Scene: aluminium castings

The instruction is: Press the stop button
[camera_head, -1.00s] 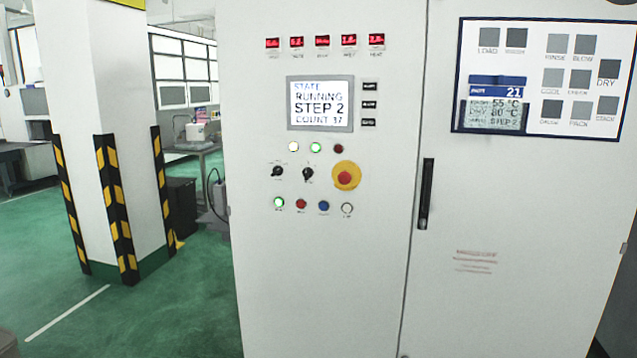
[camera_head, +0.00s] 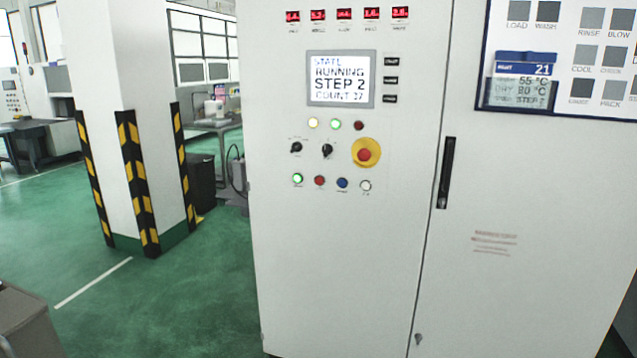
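A white control cabinet (camera_head: 330,260) stands in front of me. Its bottom row holds a lit green button (camera_head: 298,179), a red button (camera_head: 320,181), a blue button (camera_head: 342,183) and a white button (camera_head: 366,186). Their labels are too small to read, so I cannot tell which is marked stop. A large red mushroom button on a yellow ring (camera_head: 365,153) sits above the row's right end. The display (camera_head: 340,79) reads "RUNNING STEP 2". Neither of my grippers is in view.
Two black rotary knobs (camera_head: 327,150) and several small lamps (camera_head: 313,123) sit above the buttons. A black door handle (camera_head: 446,172) is to the right. A pillar with black and yellow stripes (camera_head: 137,180) stands left. Green floor (camera_head: 190,290) is open between pillar and cabinet.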

